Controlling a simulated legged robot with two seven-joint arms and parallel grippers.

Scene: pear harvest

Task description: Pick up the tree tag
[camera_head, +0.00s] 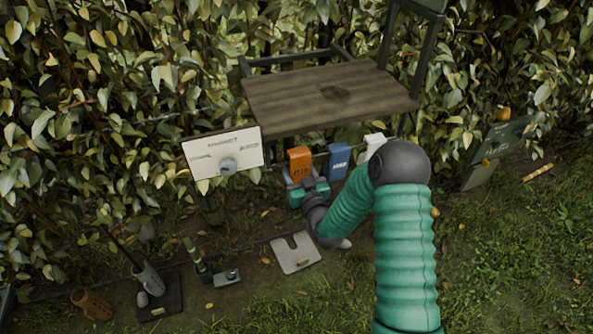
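Three tags hang in a row from a thin rail below the front of a wooden shelf. They are an orange tag (299,158), a blue tag (338,160) and a white tag (373,144), each with small marks or lettering too small to read. My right arm comes in from the lower right and bends back to the left. My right gripper (304,189) is at the lower end of the orange tag. Its fingers are small and partly hidden by the wrist, so I cannot tell whether they grip the tag. My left gripper is not in view.
The wooden shelf (300,98) stands against a leafy hedge. A white sign (205,153) with a grey knob is left of the tags. A pale notched plate (295,252) and several small tools lie below. A dark board (494,153) leans at right. Grass at lower right is open.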

